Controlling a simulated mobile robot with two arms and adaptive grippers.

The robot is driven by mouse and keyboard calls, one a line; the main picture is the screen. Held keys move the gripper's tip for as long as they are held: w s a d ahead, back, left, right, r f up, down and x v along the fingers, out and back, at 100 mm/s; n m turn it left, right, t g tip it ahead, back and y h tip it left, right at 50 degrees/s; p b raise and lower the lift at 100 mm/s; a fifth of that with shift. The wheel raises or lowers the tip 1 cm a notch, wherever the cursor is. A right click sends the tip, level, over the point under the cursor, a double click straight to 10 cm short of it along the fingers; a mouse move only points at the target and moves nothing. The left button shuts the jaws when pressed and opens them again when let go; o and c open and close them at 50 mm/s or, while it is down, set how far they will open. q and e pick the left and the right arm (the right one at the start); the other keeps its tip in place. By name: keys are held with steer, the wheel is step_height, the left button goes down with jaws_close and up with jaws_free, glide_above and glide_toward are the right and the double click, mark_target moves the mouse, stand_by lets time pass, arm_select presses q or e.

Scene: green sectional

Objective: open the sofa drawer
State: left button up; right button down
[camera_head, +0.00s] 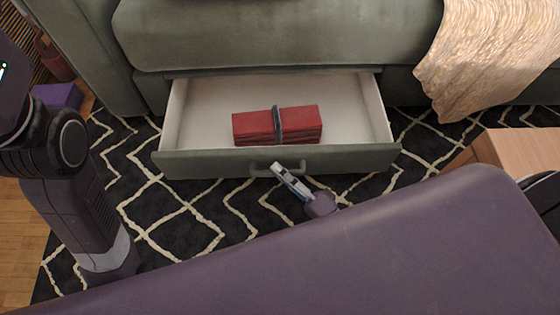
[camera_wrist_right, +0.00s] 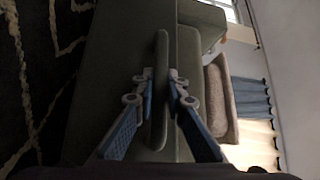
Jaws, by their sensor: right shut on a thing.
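The sofa drawer (camera_head: 200,165) stands pulled out from under the green sofa (camera_head: 260,35), with its pale inside showing. A folded red bundle with a dark strap (camera_head: 300,122) lies in it. The drawer's green bar handle (camera_head: 262,168) is on its front. My right gripper (camera_head: 277,168) is at the handle, shut on it. In the right wrist view the two fingers (camera_wrist_right: 160,80) close on either side of the handle (camera_wrist_right: 161,110). My left arm shows at the left of the head view, but its gripper is not visible.
A patterned black and cream rug (camera_head: 140,200) lies under the drawer. A cream throw (camera_head: 490,60) hangs over the sofa at the right. A wooden table (camera_head: 520,148) stands at the right. A purple box (camera_head: 58,96) is at the far left.

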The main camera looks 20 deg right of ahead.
steer(key=shift+s, duration=0.25)
steer(key=c, duration=1.9)
jaws_free()
steer(key=shift+c, duration=0.2)
steer(key=shift+r, duration=0.1)
